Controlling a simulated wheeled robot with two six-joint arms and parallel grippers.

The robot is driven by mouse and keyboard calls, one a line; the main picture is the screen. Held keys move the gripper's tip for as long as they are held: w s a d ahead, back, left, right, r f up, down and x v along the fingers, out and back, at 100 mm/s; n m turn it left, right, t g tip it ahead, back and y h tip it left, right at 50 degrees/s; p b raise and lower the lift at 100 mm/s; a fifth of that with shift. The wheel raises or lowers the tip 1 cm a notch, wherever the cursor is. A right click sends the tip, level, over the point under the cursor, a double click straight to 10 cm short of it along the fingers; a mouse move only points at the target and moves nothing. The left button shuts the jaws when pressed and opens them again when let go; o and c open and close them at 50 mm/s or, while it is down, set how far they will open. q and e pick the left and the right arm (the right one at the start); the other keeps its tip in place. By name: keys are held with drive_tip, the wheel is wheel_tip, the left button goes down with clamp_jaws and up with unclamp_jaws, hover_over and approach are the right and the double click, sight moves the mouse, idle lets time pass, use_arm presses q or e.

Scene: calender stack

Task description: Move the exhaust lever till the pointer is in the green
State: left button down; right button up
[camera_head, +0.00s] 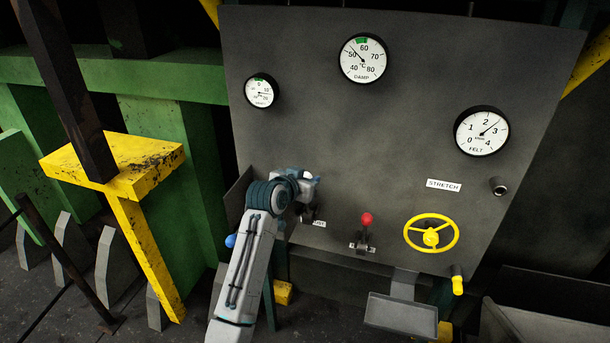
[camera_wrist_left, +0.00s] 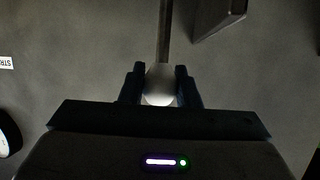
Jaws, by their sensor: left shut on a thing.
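My left gripper (camera_head: 310,178) is at the left part of the grey panel (camera_head: 400,150). In the left wrist view it is shut on the pale rounded knob (camera_wrist_left: 159,86) of a lever, whose thin rod (camera_wrist_left: 164,35) runs up the picture. The label below is partly hidden, so I cannot read the lever's name. The DAMP dial (camera_head: 363,58) has its pointer left of the green mark near 60. The small left dial (camera_head: 261,92) has a green mark at the top and its pointer toward the right. My right gripper is not in view.
A red-knobbed lever (camera_head: 366,219), a yellow handwheel (camera_head: 431,233) and the FELT dial (camera_head: 481,132) are to the right. A grey tray (camera_head: 400,314) juts out below. A yellow post (camera_head: 145,245) stands left of my left arm.

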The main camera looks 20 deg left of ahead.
use_arm(q)
drive_tip(key=shift+r, duration=0.2)
drive_tip(key=c, duration=1.3)
unclamp_jaws()
drive_tip(key=shift+o, duration=1)
drive_tip(key=shift+w+f, duration=0.2)
drive_tip(key=b+v, duration=0.4)
drive_tip(key=v, duration=0.6)
drive_tip(key=shift+s+r, duration=0.2)
drive_tip(key=shift+s, duration=0.2)
